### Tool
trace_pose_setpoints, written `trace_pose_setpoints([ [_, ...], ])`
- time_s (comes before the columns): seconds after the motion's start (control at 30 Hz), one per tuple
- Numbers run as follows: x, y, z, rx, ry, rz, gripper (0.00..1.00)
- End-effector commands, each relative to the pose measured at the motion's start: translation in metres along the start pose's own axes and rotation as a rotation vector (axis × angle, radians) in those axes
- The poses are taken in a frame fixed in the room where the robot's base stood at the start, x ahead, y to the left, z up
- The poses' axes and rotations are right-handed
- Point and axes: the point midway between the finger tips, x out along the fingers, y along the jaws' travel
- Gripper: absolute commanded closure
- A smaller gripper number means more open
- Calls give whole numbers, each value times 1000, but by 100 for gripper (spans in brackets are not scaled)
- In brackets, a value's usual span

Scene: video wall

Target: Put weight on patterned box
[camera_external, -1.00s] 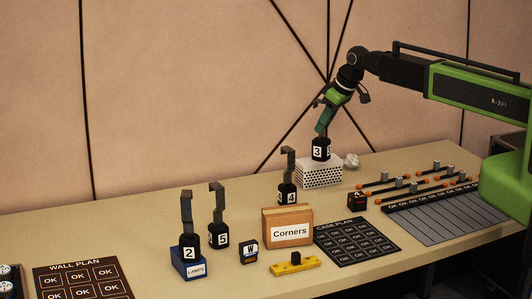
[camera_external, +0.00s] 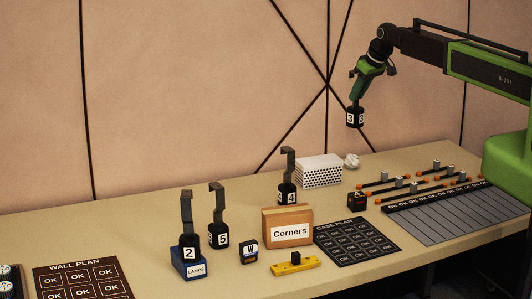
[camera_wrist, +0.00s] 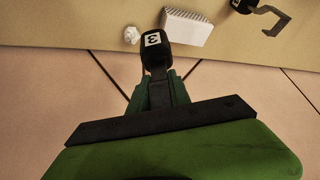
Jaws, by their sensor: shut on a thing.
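My gripper (camera_external: 357,94) is shut on a black weight (camera_external: 355,118) with white labels marked 3. The weight hangs in the air, above and to the right of a white box patterned with dark holes (camera_external: 320,172). That box stands at the back of the bench, and its visible top is bare. In the wrist view, the held weight (camera_wrist: 155,48) shows at the tip of my gripper (camera_wrist: 159,86). The patterned box (camera_wrist: 187,27) lies beyond it, to its right.
Hooked weights 4 (camera_external: 288,192), 5 (camera_external: 218,232) and 2 (camera_external: 189,245) stand to the left; 2 is on a blue base (camera_external: 191,268). A crumpled white lump (camera_external: 351,161) lies beside the patterned box. Orange-tipped rods (camera_external: 405,184) lie to the right.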

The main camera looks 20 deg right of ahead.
Motion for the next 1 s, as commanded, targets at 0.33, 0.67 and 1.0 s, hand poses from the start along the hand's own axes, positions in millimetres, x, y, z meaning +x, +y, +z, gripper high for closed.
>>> trace_pose_setpoints([
  [0.33, 61, -52, -17, -4, 2, -2, 100],
  [0.67, 96, -90, -32, -1, 2, 0, 100],
  [1.0, 114, -91, -23, -1, 2, 0, 100],
])
